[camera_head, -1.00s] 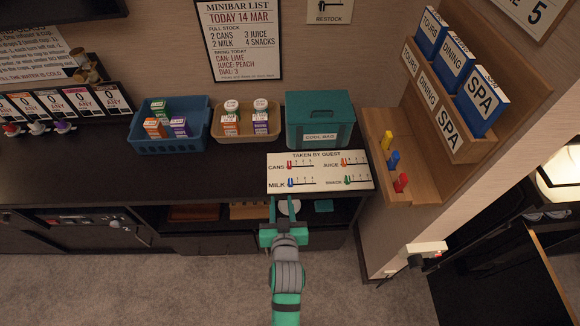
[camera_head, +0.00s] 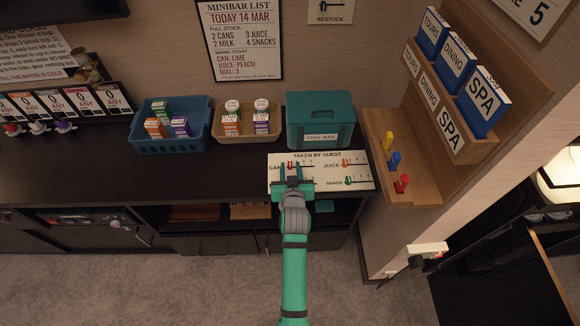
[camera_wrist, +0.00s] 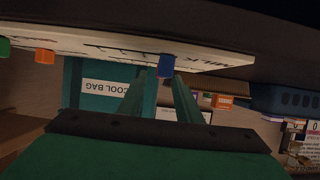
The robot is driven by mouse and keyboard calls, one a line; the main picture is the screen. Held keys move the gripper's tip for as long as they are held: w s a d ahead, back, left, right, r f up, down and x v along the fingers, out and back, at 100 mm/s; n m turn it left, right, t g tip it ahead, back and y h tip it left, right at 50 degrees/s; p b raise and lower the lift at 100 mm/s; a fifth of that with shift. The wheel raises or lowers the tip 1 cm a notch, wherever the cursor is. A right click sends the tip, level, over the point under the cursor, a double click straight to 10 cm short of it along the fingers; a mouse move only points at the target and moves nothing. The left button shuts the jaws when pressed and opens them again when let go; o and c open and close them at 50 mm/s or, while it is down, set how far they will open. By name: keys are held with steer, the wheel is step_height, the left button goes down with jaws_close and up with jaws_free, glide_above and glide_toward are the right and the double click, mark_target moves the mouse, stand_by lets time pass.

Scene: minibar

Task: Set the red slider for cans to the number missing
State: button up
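The white "TAKEN BY GUEST" board (camera_head: 330,182) lies on the dark counter. The red cans slider (camera_head: 291,165) stands near the left end of its track, seen in the gap between my fingertips. My gripper (camera_head: 291,168) is open and empty over the board's left part, hiding much of the cans and milk rows. In the wrist view, the blue milk slider (camera_wrist: 166,66) appears between the tips of my open fingers (camera_wrist: 162,80). The red slider cannot be made out there. Whether a finger touches a slider cannot be told.
The orange juice slider (camera_head: 345,162) and green snack slider (camera_head: 348,181) are on the board's right half. A teal cool bag (camera_head: 320,110) stands behind the board. A wooden rack (camera_head: 420,185) with colored pegs is right. The wall list (camera_head: 240,40) reads 2 cans.

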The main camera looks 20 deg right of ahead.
steer(key=shift+x, duration=0.85)
steer(key=shift+c, duration=0.3)
